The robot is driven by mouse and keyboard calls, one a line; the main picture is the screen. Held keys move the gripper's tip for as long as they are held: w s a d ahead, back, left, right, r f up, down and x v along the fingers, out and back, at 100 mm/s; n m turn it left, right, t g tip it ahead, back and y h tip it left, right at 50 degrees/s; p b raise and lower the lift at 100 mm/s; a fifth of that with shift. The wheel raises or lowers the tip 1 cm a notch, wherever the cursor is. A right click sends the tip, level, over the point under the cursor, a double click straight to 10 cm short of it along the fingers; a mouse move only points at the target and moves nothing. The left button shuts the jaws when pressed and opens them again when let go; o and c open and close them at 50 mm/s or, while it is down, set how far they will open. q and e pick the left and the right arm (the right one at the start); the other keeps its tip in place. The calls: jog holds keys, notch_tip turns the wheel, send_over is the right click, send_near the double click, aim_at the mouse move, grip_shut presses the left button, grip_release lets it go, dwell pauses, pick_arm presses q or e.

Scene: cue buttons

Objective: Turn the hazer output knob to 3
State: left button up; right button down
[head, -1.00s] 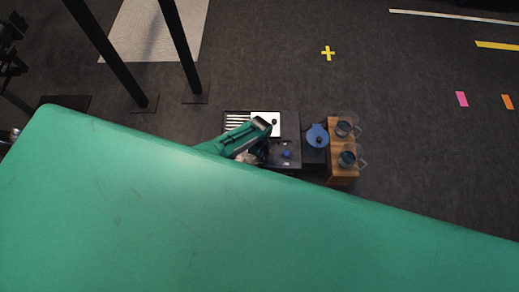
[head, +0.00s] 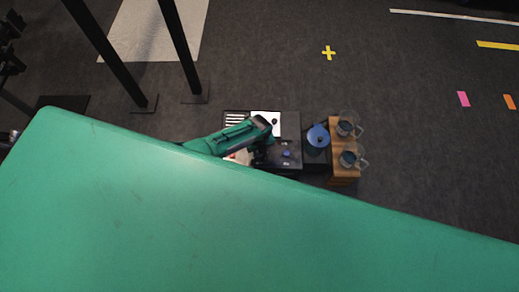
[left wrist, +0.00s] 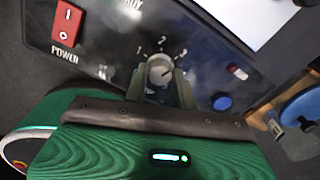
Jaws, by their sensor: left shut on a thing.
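The hazer output knob (left wrist: 160,69) is a round grey knob on a dark panel (left wrist: 110,45), with marks 1, 2 and 3 around its upper side. My left gripper (left wrist: 160,88) is shut on it, one finger on each side. A pale line shows on the knob's face, but I cannot tell exactly which mark it points to. In the head view my left arm reaches over the dark hazer (head: 290,164); its gripper (head: 261,153) is dark and partly hidden, and the knob cannot be made out there. My right gripper is not in view.
A red power switch (left wrist: 68,22), a blue button (left wrist: 222,102) and a small red-white light (left wrist: 238,72) are on the panel. A blue round-lidded thing (head: 318,136) and a wooden stand (head: 344,173) with glass mugs (head: 349,158) stand to the right. Open floor lies beyond.

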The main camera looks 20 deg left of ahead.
pick_arm(q)
jog(key=shift+a, duration=0.1)
jog(key=shift+m, duration=0.3)
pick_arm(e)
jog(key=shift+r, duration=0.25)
pick_arm(q)
jog(key=o, duration=1)
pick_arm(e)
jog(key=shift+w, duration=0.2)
pick_arm(q)
jog(key=shift+r, duration=0.1)
jog(key=shift+r, duration=0.3)
notch_tip(320, 180, up, 13)
jog(key=p, duration=0.4)
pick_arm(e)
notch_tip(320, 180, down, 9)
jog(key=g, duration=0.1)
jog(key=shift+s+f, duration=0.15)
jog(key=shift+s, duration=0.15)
